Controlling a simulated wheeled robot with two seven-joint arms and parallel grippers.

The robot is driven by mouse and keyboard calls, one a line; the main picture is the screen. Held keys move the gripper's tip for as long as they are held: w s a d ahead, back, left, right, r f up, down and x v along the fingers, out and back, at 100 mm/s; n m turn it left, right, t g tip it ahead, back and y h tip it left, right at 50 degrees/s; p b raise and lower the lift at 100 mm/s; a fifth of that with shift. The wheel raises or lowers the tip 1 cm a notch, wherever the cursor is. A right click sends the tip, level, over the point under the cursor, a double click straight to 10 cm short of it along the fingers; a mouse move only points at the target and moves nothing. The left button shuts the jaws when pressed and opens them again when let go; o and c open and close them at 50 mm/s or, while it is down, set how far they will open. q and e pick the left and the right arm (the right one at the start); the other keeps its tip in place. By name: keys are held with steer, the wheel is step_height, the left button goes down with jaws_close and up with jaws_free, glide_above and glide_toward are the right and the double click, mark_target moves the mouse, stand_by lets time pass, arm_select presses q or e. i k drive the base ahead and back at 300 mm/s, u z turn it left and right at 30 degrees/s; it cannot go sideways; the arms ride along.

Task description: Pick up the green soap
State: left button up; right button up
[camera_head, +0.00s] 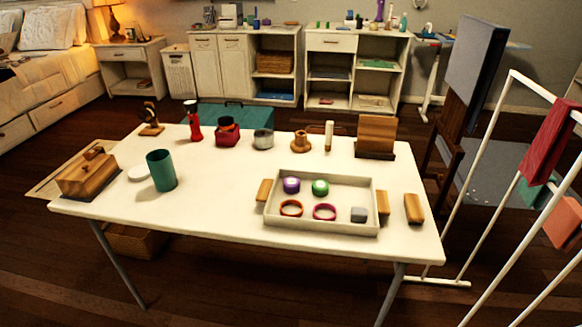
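A small round green item (320,187) with a pale top sits in the white tray (318,230) on the white table. It is the only small green piece in the tray, and it looks like the green soap, but it is too small to be sure. A similar purple round item (291,185) is just left of it. Neither of my grippers shows in the head view.
A teal cup (161,171), wooden box (88,175) and white disc (139,174) stand on the table's left. Several items line its back. A wooden block (413,208) lies right of the tray. A white drying rack (515,185) stands to the right.

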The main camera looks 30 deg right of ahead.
mark_target(320, 188)
steer(key=u, duration=1.35)
steer(key=i, duration=1.8)
steer(key=z, duration=3.15)
